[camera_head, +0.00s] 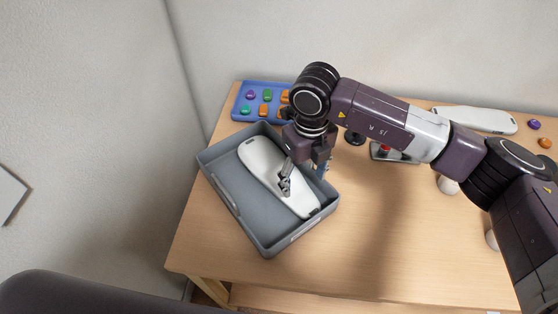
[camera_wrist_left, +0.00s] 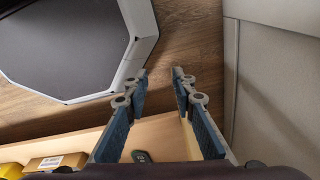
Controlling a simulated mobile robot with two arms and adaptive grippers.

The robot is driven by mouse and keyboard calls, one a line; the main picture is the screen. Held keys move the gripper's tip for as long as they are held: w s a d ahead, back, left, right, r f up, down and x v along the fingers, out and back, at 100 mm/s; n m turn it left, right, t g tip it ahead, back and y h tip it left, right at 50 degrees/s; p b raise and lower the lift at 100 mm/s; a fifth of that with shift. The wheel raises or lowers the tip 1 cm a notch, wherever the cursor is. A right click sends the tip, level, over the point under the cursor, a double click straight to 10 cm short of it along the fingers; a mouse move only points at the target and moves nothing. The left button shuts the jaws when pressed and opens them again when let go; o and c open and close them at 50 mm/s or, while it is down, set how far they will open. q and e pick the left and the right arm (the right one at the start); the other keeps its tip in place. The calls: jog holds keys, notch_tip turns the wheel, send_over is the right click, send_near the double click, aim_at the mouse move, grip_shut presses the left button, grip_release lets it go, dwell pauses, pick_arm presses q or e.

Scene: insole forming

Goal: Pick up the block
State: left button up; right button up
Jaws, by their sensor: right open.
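Several small coloured blocks sit on a blue tray (camera_head: 239,111) at the back left of the table, among them a purple block (camera_head: 251,94), a green block (camera_head: 268,95), an orange block (camera_head: 264,109) and a teal block (camera_head: 245,110). A purple block (camera_head: 534,124) and an orange block (camera_head: 545,142) lie at the table's right. I cannot tell which one the task means. My right gripper (camera_head: 303,179) points down over the grey bin, open, above a white insole-shaped piece (camera_head: 262,158). In the left wrist view my left gripper (camera_wrist_left: 160,72) is open and empty.
The grey bin (camera_head: 227,186) stands at the table's left. Another long white piece (camera_head: 475,120) lies at the back right. My right arm hides part of the blue tray and table. The front middle of the table (camera_head: 380,235) is clear.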

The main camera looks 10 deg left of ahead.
aim_at(299, 197)
jog(key=shift+s+f, duration=0.15)
jog(key=shift+f, duration=0.3)
jog(key=shift+s+a+f+p, duration=0.1)
jog(key=shift+s+f+p, duration=0.15)
jog(key=shift+f+p, duration=0.35)
jog(key=shift+s+a+f+p, duration=0.1)
jog(key=shift+s+f+p, duration=0.1)
jog(key=shift+f+p, duration=0.4)
jog(key=f, duration=0.1)
jog(key=f+p, duration=0.1)
jog(key=shift+w+f, duration=0.3)
jog(key=shift+f, duration=0.05)
jog(key=shift+w+f, duration=0.1)
jog(key=shift+f, duration=0.25)
jog(key=shift+c, duration=0.2)
jog(key=c, duration=0.7)
pick_arm(q)
jog(key=shift+s+r, duration=0.6)
jog(key=shift+r, duration=0.25)
jog(key=shift+s+r, duration=0.55)
jog(key=shift+r, duration=0.3)
pick_arm(e)
jog(key=c, duration=0.5)
